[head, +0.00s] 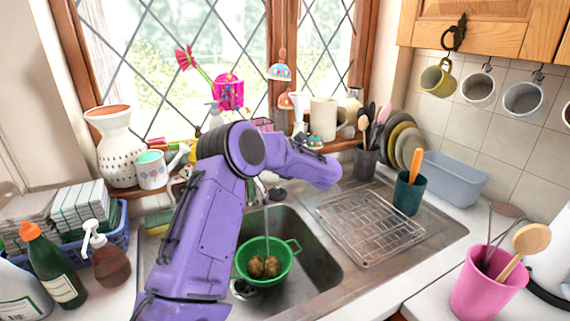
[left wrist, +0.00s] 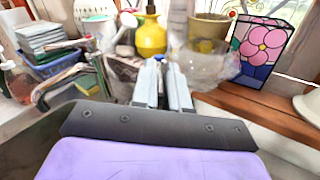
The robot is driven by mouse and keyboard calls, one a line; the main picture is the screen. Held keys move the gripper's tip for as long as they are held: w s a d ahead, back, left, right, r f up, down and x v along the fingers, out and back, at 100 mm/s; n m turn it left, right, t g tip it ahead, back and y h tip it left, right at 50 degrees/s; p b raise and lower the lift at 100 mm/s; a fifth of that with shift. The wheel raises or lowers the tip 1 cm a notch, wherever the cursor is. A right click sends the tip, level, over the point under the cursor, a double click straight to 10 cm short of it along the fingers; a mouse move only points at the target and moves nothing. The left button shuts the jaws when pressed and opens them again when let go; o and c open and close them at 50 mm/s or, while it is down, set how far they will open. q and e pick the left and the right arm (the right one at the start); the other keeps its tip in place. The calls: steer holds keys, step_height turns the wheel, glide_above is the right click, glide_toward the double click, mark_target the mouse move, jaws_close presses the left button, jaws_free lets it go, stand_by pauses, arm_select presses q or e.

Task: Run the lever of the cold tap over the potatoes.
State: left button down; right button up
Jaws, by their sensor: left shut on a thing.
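A green colander (head: 248,272) with brown potatoes (head: 256,266) sits in the steel sink. The tap spout (head: 258,187) stands above it, and a thin stream of water (head: 266,215) falls from it into the colander. My purple left arm crosses in front of the tap and hides its levers and my left gripper in the head view. In the left wrist view my left gripper (left wrist: 164,82) has its fingers close together. A small blue bit, seemingly of the cold tap lever (left wrist: 159,57), shows at its fingertips; the rest is hidden. My right gripper is out of view.
A wire rack (head: 370,228) lies on the drainer, with a teal utensil pot (head: 408,195) beside it. The sill behind the sink is crowded with a vase (head: 113,150), a yellow pot (left wrist: 150,38) and a stained-glass lantern (left wrist: 260,50). Bottles stand left.

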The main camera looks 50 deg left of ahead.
arm_select(q)
steer(key=shift+f+g, duration=0.15)
steer(key=shift+g, duration=0.15)
steer(key=c, duration=1.4)
jaws_free()
steer(key=shift+o, duration=1.3)
steer(key=shift+a, duration=0.15)
steer(key=b+v, duration=0.4)
steer(key=v, duration=0.6)
steer(key=shift+d, duration=0.25)
